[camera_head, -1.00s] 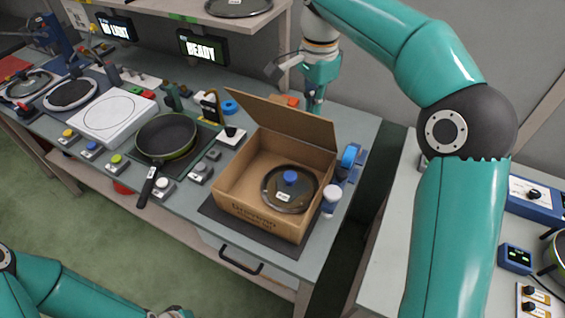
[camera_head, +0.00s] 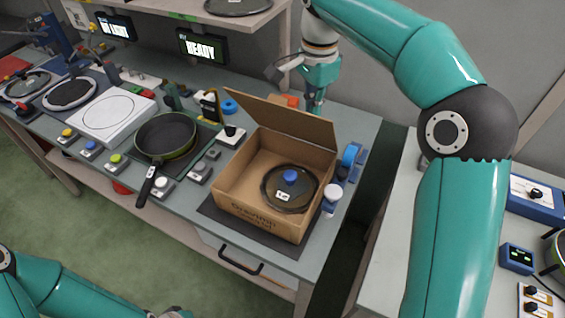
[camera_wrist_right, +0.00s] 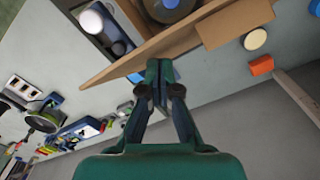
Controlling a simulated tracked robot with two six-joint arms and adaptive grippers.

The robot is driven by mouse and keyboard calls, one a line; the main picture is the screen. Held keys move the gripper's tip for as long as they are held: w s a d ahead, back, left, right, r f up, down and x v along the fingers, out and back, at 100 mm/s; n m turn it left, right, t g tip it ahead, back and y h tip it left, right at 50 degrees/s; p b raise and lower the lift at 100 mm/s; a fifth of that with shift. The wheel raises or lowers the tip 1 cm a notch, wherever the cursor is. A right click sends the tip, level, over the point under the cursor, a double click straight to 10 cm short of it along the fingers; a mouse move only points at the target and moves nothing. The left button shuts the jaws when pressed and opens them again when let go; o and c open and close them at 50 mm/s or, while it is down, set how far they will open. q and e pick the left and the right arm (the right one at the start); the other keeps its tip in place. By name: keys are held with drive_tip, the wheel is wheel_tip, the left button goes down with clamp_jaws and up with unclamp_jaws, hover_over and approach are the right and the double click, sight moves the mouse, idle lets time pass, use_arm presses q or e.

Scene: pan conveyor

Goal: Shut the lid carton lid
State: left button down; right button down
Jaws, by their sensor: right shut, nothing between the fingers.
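The brown cardboard carton (camera_head: 262,226) stands open on a dark mat on the bench. Its lid flap (camera_head: 280,119) is raised along the back edge and leans backward. A dark pan lid with a blue knob (camera_head: 290,177) lies inside the carton, also partly seen in the right wrist view (camera_wrist_right: 168,9). My right gripper (camera_wrist_right: 158,70) is shut and empty, with its fingertips at the outer side of the flap (camera_wrist_right: 160,45); I cannot tell whether they touch.
A frying pan (camera_head: 166,137) sits left of the carton, near switch boxes. A shelf (camera_head: 235,15) overhangs the back. An orange block (camera_wrist_right: 261,65) lies behind the flap.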

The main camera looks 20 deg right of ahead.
wheel_tip(320, 180, down, 12)
drive_tip(key=b, duration=0.8)
idle(6.7)
